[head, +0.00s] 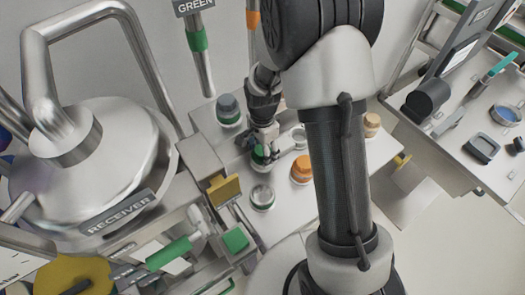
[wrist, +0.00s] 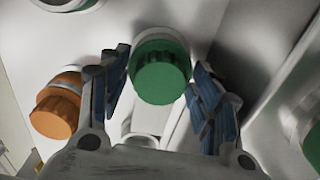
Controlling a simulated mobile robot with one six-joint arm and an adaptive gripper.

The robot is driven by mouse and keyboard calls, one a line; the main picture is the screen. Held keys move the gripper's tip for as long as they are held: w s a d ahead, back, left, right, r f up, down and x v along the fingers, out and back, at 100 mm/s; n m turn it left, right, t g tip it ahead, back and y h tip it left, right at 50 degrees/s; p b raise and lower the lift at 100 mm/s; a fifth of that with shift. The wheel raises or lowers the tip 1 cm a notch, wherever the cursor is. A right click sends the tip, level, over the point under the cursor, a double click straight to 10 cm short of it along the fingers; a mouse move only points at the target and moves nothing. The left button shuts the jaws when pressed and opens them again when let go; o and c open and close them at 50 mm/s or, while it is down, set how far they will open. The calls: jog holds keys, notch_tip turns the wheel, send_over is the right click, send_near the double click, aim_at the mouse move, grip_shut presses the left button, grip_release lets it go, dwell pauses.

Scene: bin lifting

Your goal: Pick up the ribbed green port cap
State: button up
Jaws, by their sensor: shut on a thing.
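The ribbed green port cap (wrist: 160,78) sits between the two blue-padded fingers of my gripper (wrist: 159,62) in the wrist view. My gripper is shut on it. Its ribbed side and flat end face the camera, with a pale collar at its far edge. In the head view, my gripper (head: 264,142) is over the green cap (head: 260,156) on the pale bench, and the fingers hide part of the cap. I cannot tell whether the cap is clear of the bench.
An orange cap (head: 301,169) is to the right, and it also shows in the wrist view (wrist: 56,108). Another orange cap (head: 371,121) is farther right. The receiver vessel (head: 85,165) fills the left.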

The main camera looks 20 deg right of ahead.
notch_tip(320, 180, up, 20)
jog(key=p, duration=0.5)
jog(key=shift+f, duration=0.25)
